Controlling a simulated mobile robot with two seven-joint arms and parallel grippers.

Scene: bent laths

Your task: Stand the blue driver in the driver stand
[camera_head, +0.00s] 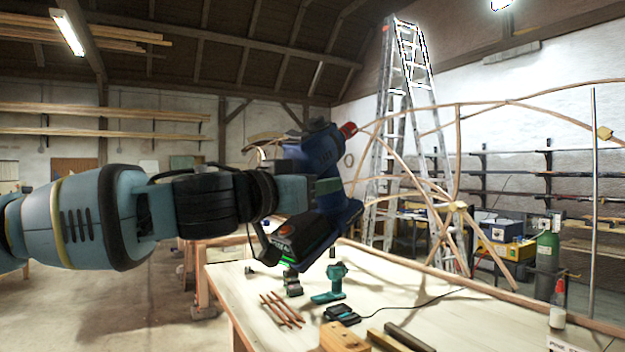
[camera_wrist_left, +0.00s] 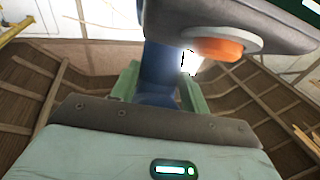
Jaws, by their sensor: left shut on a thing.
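The blue driver (camera_head: 326,152) is held up above the workbench, with a red collar (camera_head: 348,130) at its nose pointing up to the right. Its dark battery foot (camera_head: 300,240) hangs at the lower end. My left gripper (camera_head: 322,187) is shut on its grip. In the left wrist view, the blue grip (camera_wrist_left: 158,72) stands between the green fingers (camera_wrist_left: 160,95). A small dark object (camera_head: 292,284) stands on the bench below; I cannot tell whether it is the driver stand. My right gripper is not in view.
A teal driver (camera_head: 335,282) stands on the bench (camera_head: 420,300). Bent laths (camera_head: 440,215) rise behind. A white bottle (camera_head: 558,308) stands at right.

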